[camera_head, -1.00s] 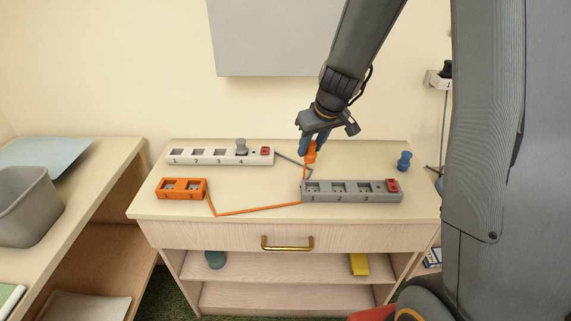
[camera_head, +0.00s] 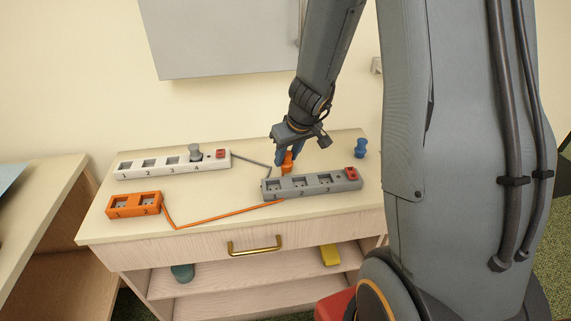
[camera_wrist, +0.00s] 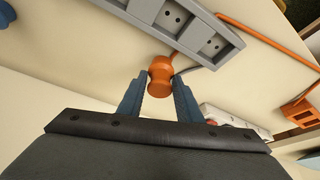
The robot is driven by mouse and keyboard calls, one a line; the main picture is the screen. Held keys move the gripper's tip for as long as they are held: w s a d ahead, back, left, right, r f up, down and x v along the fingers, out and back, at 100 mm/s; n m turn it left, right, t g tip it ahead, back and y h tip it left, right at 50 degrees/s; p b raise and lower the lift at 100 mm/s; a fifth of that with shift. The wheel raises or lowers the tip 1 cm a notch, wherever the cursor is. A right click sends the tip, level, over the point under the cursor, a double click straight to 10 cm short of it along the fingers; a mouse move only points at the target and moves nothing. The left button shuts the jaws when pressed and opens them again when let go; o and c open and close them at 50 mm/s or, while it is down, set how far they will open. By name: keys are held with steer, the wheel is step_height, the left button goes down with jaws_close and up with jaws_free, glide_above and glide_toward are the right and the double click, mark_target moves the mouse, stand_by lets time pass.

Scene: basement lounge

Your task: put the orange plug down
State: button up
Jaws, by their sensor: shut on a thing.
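The orange plug (camera_wrist: 160,72) is between the two blue fingers of my gripper (camera_wrist: 158,98) in the wrist view. In the head view the orange plug (camera_head: 287,160) shows just behind the grey power strip, held in my gripper (camera_head: 288,156) low over the cabinet top. I cannot tell whether it touches the surface. The grey power strip (camera_head: 330,183) has several sockets and a red switch, and it also shows at the top of the wrist view (camera_wrist: 222,38). An orange cord runs from the orange strip (camera_head: 134,204) to the grey strip.
A blue plug (camera_head: 360,148) stands at the back right. Shelves below hold a teal item and a yellow item (camera_head: 330,255).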

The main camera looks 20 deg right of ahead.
steer(key=shift+f+b, duration=0.35)
steer(key=shift+f, duration=0.55)
steer(key=shift+f, duration=0.15)
steer(key=o, duration=1.1)
steer(key=shift+c, duration=0.2)
steer(key=shift+o, duration=0.2)
